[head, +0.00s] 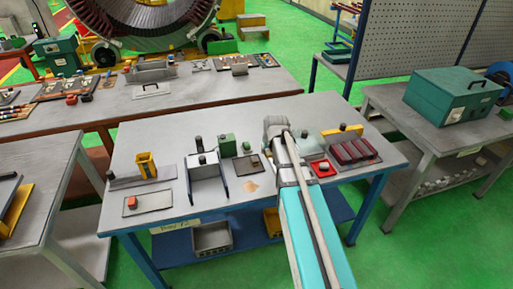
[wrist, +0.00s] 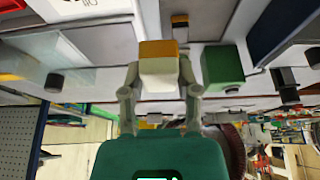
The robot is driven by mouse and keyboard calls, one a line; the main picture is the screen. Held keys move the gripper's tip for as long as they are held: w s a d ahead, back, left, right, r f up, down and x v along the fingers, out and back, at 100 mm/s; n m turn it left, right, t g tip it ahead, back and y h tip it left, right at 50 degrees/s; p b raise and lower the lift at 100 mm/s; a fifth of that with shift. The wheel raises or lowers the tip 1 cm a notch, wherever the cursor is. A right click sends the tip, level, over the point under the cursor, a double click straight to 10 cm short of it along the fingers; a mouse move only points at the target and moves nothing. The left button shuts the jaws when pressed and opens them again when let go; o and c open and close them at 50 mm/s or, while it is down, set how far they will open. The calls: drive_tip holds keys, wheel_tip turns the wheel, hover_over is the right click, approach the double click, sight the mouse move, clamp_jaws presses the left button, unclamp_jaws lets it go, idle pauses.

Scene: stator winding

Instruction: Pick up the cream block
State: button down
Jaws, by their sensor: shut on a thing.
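In the wrist view the cream block (wrist: 160,66) sits between the two fingers of my gripper (wrist: 159,76), which is shut on it. The block has an orange-yellow band along its upper edge in the picture. The fingers press its left and right sides. In the head view my arm covers the gripper and the block over the middle of the grey workbench (head: 225,200). I cannot tell how far the block is above the bench.
A green block (wrist: 222,64) stands close to the right of the held block in the wrist view. In the head view a grey bracket fixture (head: 205,170) and a green box (head: 227,145) stand left of my arm. A red tray (head: 314,172) and dark red bars (head: 355,151) lie right.

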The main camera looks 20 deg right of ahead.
drive_tip(key=shift+s+d+r, duration=0.25)
drive_tip(key=shift+s+d, duration=0.15)
drive_tip(key=shift+s, duration=0.05)
idle(0.4)
drive_tip(key=shift+d, duration=0.1)
